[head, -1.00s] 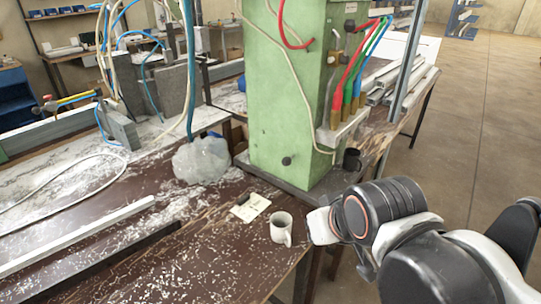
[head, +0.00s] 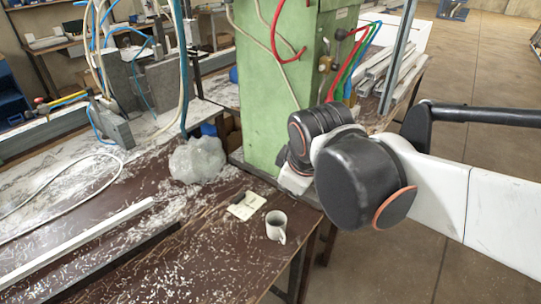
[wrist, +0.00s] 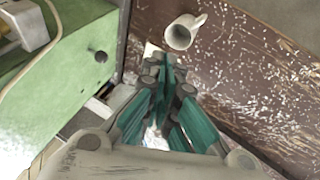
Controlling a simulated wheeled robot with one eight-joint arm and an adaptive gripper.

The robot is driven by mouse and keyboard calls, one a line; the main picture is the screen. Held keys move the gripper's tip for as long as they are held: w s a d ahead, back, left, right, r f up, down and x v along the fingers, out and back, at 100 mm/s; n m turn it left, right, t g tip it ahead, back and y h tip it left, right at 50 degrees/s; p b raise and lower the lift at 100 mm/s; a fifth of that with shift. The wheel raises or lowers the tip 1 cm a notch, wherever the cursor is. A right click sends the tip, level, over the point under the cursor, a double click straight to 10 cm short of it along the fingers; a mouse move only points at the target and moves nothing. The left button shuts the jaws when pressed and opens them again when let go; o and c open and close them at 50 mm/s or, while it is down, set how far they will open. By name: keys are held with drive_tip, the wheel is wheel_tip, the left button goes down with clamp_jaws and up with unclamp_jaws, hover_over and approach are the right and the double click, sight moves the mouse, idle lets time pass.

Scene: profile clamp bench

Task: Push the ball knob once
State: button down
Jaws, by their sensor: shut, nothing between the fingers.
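A dark round knob (wrist: 101,56) sticks out of the green machine column (wrist: 62,75) in the wrist view. In the head view my arm hides that spot on the column (head: 268,95). My gripper (wrist: 165,66) is shut and empty, with its fingertips to the right of the knob and apart from it in the picture. A dark ball (head: 341,34) on a lever also shows higher on the column's right side in the head view. My gripper's fingers are hidden behind my wrist in the head view.
A white mug (head: 276,226) stands near the brown table's right edge, and also shows beyond my fingertips in the wrist view (wrist: 180,36). A note with a dark item (head: 246,205) and a crumpled clear bag (head: 198,160) lie left of it. Coloured hoses (head: 357,62) hang right.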

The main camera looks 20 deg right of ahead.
drive_tip(key=w+a+r+n+g+h+p, duration=0.1)
drive_tip(key=w+a+n+p, duration=0.1)
drive_tip(key=w+n+p, duration=0.4)
drive_tip(key=w+a+r+n+g+h+p, duration=0.1)
drive_tip(key=w+a+n+g+p, duration=0.1)
drive_tip(key=w+n+p, duration=0.4)
drive_tip(key=n, duration=0.5)
drive_tip(key=shift+w+a, duration=0.2)
drive_tip(key=shift+a, duration=0.15)
drive_tip(key=w+d+f+b, duration=0.1)
drive_tip(key=w+d+f, duration=0.1)
drive_tip(key=f, duration=0.3)
drive_tip(key=w+d+f+b, duration=0.2)
drive_tip(key=d+f, duration=0.1)
drive_tip(key=f, duration=0.1)
drive_tip(key=shift+w+d+f, duration=0.25)
drive_tip(key=shift+d+f, duration=0.05)
drive_tip(key=shift+f, duration=0.05)
